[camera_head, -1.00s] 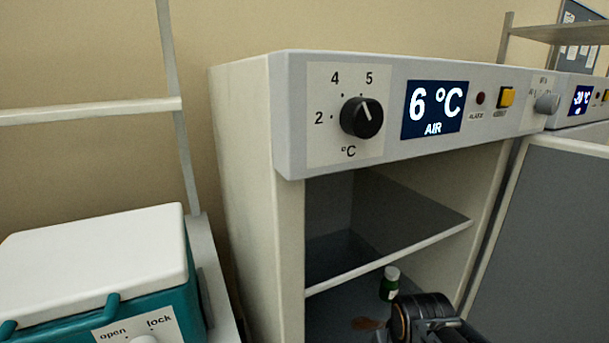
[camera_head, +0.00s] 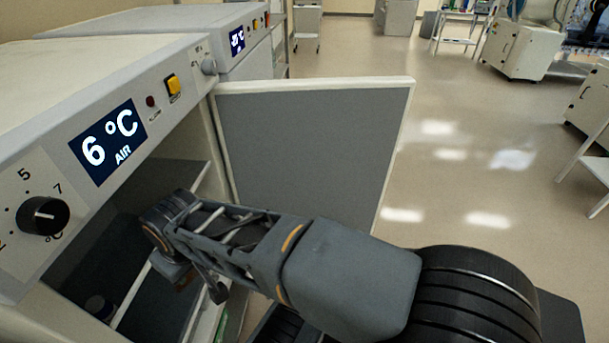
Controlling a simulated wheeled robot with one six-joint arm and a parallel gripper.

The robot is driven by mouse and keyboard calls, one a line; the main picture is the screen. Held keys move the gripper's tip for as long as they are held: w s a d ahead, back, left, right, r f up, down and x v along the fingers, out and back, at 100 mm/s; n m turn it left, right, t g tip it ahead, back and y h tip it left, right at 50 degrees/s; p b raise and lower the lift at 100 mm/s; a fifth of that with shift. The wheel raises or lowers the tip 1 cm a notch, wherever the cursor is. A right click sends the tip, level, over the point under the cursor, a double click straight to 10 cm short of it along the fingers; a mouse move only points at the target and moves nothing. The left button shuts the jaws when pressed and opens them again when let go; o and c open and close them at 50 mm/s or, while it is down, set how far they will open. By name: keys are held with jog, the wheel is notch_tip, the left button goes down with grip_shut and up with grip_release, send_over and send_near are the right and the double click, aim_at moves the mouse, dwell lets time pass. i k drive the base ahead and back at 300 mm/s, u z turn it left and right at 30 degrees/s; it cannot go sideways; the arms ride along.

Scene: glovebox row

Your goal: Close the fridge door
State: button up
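The fridge (camera_head: 52,121) stands at the left with its front open. Its door (camera_head: 312,142) is hinged at the far side of the opening. It is swung wide open, with its grey inner panel facing me. My arm reaches in from the lower right, and its bent joint is in front of the fridge opening. My gripper cannot be made out. The arm does not visibly touch the door, though it hides the door's lower part.
The fridge has a temperature dial (camera_head: 42,216) and a display (camera_head: 107,141) reading 6 °C. A second unit (camera_head: 250,62) stands beyond the door. Open floor (camera_head: 480,150) lies right of the door.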

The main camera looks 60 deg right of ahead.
aim_at(311, 148)
jog(key=k, duration=1.65)
jog(key=z, duration=2.1)
jog(key=i, duration=4.25)
jog(key=u, duration=4.5)
jog(key=i, duration=0.35)
jog(key=z, duration=0.05)
